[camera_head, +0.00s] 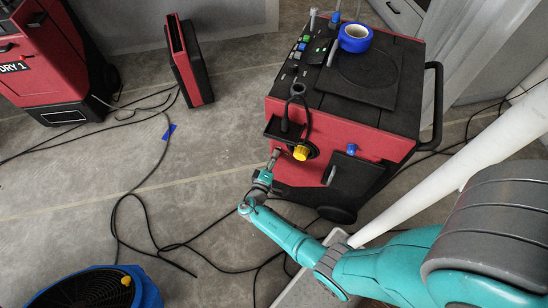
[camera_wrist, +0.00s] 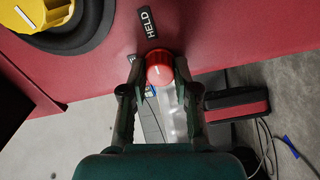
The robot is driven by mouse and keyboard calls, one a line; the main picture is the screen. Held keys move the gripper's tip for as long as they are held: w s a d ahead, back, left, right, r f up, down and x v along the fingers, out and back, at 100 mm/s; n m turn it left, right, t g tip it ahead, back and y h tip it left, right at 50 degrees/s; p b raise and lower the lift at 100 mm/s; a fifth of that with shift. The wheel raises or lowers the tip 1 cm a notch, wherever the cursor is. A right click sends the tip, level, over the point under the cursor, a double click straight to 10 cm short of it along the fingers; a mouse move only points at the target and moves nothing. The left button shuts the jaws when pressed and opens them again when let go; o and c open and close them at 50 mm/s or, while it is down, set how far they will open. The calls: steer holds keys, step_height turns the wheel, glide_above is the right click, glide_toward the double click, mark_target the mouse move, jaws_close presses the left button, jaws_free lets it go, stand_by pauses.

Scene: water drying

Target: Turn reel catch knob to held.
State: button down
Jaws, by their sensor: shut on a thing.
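The red reel catch knob (camera_wrist: 160,68) shows in the wrist view on the red panel of the machine (camera_head: 346,132). It has a short white mark on its face. A black HELD label (camera_wrist: 148,23) sits just above it on the panel. A second label (camera_wrist: 132,58) at its left is mostly hidden by a finger. My gripper (camera_wrist: 160,88) has one finger on each side of the knob and is shut on it. In the head view my gripper (camera_head: 273,159) reaches the machine's left front side, and the knob cannot be made out there.
A yellow knob or cap (camera_head: 301,153) is close beside my gripper. A black hose (camera_head: 296,100) and small tray hang above. Dark cables (camera_head: 150,190) lie on the floor at left. A blue fan (camera_head: 95,288) stands at lower left. A red and black unit (camera_head: 188,62) stands behind.

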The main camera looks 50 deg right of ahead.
steer(key=shift+s, duration=0.1)
stand_by(0.3)
steer(key=c, duration=0.9)
jaws_free()
steer(key=shift+o, duration=0.2)
steer(key=v, duration=1.2)
